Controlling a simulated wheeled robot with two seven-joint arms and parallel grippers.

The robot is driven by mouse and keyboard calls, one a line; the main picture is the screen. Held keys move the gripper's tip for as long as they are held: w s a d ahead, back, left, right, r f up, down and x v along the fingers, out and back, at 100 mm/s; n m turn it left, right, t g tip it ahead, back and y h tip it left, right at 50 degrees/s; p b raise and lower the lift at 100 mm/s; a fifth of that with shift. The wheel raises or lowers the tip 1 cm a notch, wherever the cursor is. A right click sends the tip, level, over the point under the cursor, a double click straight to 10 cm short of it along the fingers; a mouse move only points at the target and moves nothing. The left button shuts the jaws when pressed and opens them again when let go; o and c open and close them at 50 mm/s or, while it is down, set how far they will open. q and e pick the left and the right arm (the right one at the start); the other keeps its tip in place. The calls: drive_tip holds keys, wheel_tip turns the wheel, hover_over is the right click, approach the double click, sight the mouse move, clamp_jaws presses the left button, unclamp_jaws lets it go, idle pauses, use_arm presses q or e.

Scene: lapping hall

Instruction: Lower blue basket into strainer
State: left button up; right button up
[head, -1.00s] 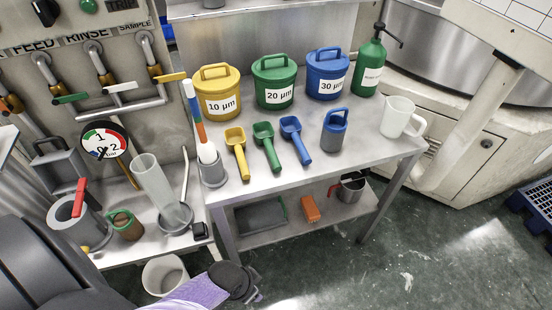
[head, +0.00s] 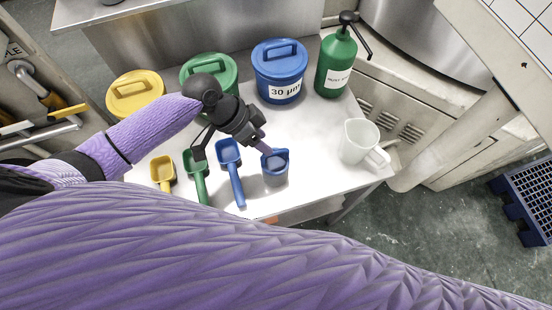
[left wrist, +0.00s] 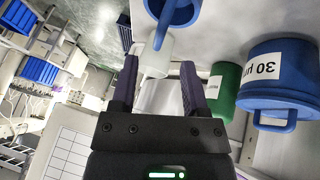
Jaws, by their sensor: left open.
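The blue basket (head: 281,154), with a blue rim and handle over a grey body, stands upright near the front of the metal table. My left gripper (head: 264,148) reaches down beside it, its fingertips close to the rim. In the left wrist view the basket's blue handle and rim (left wrist: 177,12) are at the top, beyond the fingertips. The left gripper's two fingers (left wrist: 160,75) are apart with nothing held between them. I cannot tell whether they touch the basket. No strainer can be made out clearly. My right gripper is not in view.
Blue (head: 239,190), green (head: 201,190) and yellow (head: 163,181) scoops lie left of the basket. Lidded tubs, including the blue 30 µm tub (head: 279,92), and a green pump bottle (head: 336,65) stand behind. A white jug (head: 357,143) stands right.

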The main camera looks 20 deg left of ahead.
sight(275, 152)
use_arm(q)
drive_tip(key=b+x, duration=0.1)
drive_tip(key=x, duration=0.5)
drive_tip(key=shift+s, duration=0.15)
clamp_jaws()
idle(1.0)
